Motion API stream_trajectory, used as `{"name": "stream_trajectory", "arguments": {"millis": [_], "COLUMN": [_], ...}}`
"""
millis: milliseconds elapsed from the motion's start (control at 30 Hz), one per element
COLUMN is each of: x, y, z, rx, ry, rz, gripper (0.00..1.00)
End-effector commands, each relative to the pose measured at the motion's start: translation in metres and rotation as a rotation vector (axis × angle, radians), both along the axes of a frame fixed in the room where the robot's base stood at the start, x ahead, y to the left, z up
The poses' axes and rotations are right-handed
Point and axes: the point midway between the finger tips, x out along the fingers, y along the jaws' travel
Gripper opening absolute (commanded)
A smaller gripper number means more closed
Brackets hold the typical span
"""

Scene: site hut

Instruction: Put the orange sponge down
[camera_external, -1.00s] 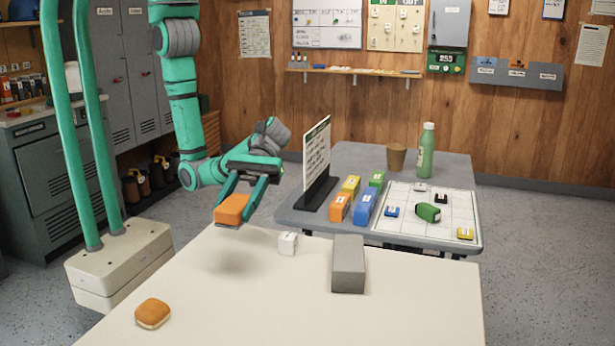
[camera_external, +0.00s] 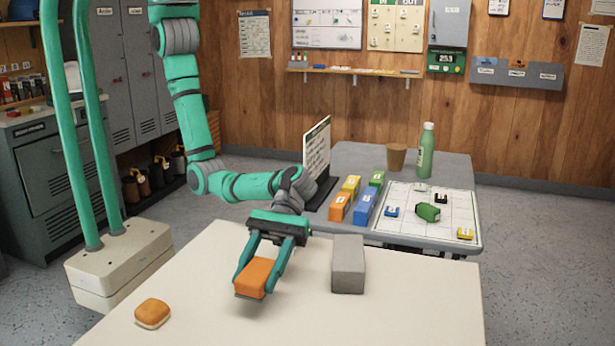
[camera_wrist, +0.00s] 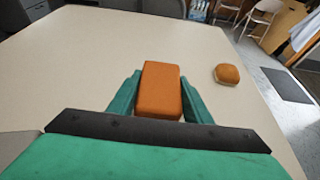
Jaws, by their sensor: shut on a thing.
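The orange sponge (camera_external: 254,277) is a rectangular block with a darker underside, held between the fingers of my gripper (camera_external: 259,274) over the cream table (camera_external: 400,315). In the wrist view the sponge (camera_wrist: 159,90) sits between both green fingers, which press on its sides. My gripper (camera_wrist: 158,98) is shut on it. The sponge is low over the table; I cannot tell whether its underside touches the top.
A grey block (camera_external: 348,265) stands on the table just right of my gripper. A round bun-like thing (camera_external: 153,313) lies at the table's left, also in the wrist view (camera_wrist: 227,73). The front right of the table is clear.

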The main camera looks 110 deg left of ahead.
Motion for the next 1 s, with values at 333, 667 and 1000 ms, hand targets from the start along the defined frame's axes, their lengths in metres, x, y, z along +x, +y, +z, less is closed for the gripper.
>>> {"name": "stream_trajectory", "arguments": {"millis": [333,667,1000], "x": [0.006,0.006,0.006], "y": [-0.005,-0.005,-0.005], "z": [-0.030,-0.039,-0.042], "rx": [0.001,0.000,0.000], "ry": [0.003,0.000,0.000], "rz": [0.000,0.000,0.000], "gripper": [0.24,0.24,0.64]}}
